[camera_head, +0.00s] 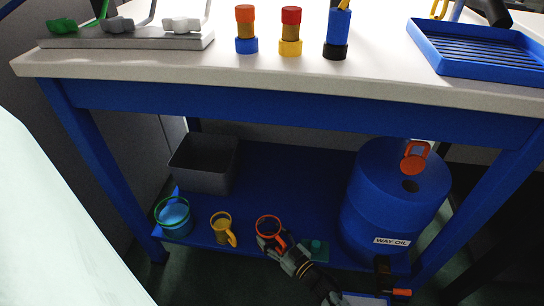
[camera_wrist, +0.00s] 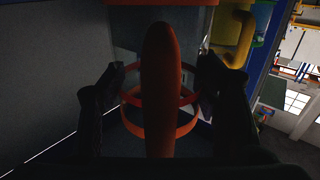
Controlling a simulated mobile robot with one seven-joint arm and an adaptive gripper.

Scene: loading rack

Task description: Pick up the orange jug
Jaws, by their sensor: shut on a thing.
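The orange jug (camera_head: 269,222), with an orange rim and handle and a dark interior, is low at the front of the blue lower shelf. My gripper (camera_head: 274,242) reaches it from the front and is shut on it. In the wrist view, the jug's orange handle (camera_wrist: 158,90) stands upright in the middle, with orange bands behind it. My gripper's dark fingers (camera_wrist: 160,75) are on either side of the jug. I cannot tell whether the jug's base touches the shelf.
A yellow jug (camera_head: 221,227) and a teal jug with a green rim (camera_head: 174,216) stand to the left. A grey bin (camera_head: 204,165) is behind them. A blue WAY OIL drum (camera_head: 390,205) stands right. The white tabletop (camera_head: 260,70) overhangs the shelf.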

